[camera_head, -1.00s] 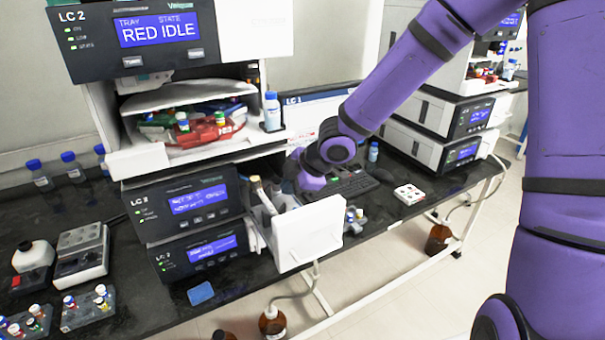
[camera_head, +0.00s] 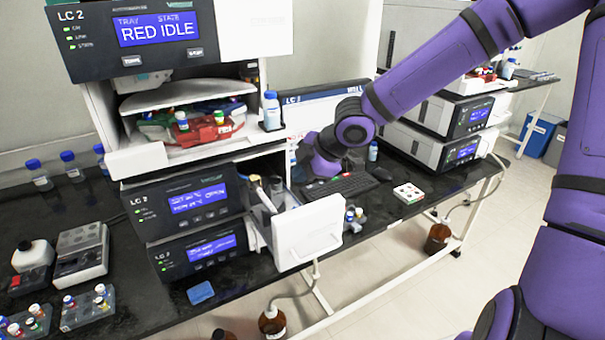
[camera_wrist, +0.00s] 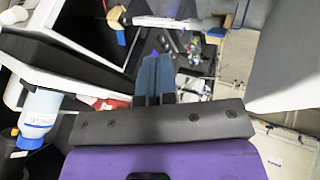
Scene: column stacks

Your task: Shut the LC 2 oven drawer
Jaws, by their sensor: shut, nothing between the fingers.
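The LC 2 oven drawer stands pulled out of the LC 2 stack in the head view, its white front panel (camera_head: 308,236) facing the aisle. Its open inside shows behind the panel, with a brown-and-white upright part (camera_head: 259,192) at its left. My purple wrist (camera_head: 322,158) is behind and above the drawer, over the bench; the fingers do not show there. In the wrist view my gripper (camera_wrist: 155,78) has its blue-grey fingers together, with nothing between them. A pale flat surface (camera_wrist: 284,50) fills the right of that view; I cannot tell whether it is the drawer.
The LC 2 stack has two lower display modules (camera_head: 190,203) left of the drawer. A blue-capped bottle (camera_head: 272,111) stands on its shelf. A keyboard (camera_head: 345,187), a monitor (camera_head: 312,112) and a small vial rack (camera_head: 354,222) are close to my wrist.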

